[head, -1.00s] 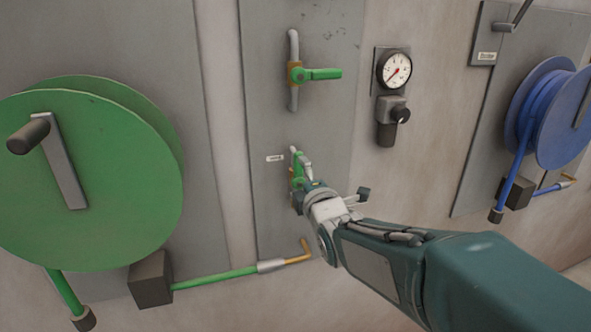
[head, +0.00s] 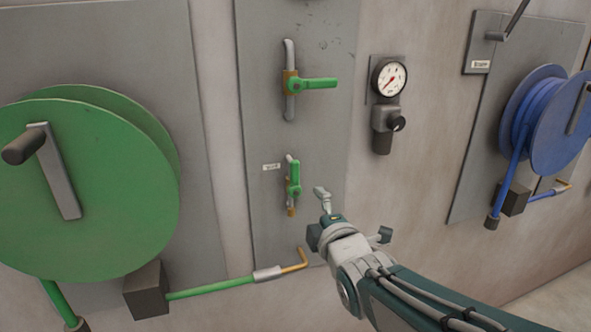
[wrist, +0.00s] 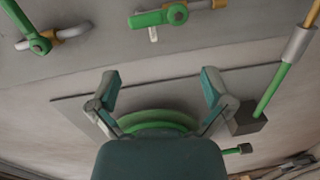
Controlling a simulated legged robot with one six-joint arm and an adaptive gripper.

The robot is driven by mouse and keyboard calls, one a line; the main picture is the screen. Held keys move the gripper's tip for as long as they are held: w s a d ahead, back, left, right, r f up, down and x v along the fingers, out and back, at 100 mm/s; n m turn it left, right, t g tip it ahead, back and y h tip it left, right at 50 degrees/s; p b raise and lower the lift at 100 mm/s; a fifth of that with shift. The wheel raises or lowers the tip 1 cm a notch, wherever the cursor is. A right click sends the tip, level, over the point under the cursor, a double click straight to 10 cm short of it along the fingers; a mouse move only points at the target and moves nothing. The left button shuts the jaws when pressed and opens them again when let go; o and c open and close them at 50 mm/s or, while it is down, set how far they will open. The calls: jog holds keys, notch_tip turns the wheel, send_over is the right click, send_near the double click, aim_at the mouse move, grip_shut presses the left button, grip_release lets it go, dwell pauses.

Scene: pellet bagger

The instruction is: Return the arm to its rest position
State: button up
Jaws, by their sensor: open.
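My gripper (head: 322,200) is in the lower middle of the head view, in front of the grey valve panel (head: 335,150). It is apart from the lower green valve handle (head: 294,180), to its right and below. In the wrist view my gripper (wrist: 160,88) has its two fingers spread wide with nothing between them. The lower green handle stands upright along its pipe. The upper green valve handle (head: 320,83) points sideways to the right. Both valves also show at the top of the wrist view, one green handle (wrist: 150,19) near the middle and another (wrist: 20,25) at the left.
A large green hose reel (head: 110,200) stands at the left, its hose ending in a brass wand (head: 293,266) below the panel. A gauge (head: 390,78) and black-knobbed regulator (head: 388,122) are right of the panel. A blue hose reel (head: 560,125) is at the far right.

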jog(key=s+d+f+m+g+h, duration=0.1)
jog(key=s+d+f+m+g, duration=0.2)
jog(key=s+m, duration=0.3)
jog(key=s+d+f+m+g+h, duration=0.1)
jog(key=s+d+f+m+g, duration=0.2)
jog(key=s+m, duration=0.4)
jog(key=s+d+f+m+g+h, duration=0.2)
jog(key=s+d+f+m+g, duration=0.1)
jog(key=s+m, duration=0.3)
jog(key=s+g, duration=0.1)
jog(key=s, duration=0.1)
jog(key=shift+s+f+m+g, duration=0.2)
jog(key=shift+s+m+g, duration=0.1)
jog(key=shift+s+g, duration=0.1)
dwell(0.9)
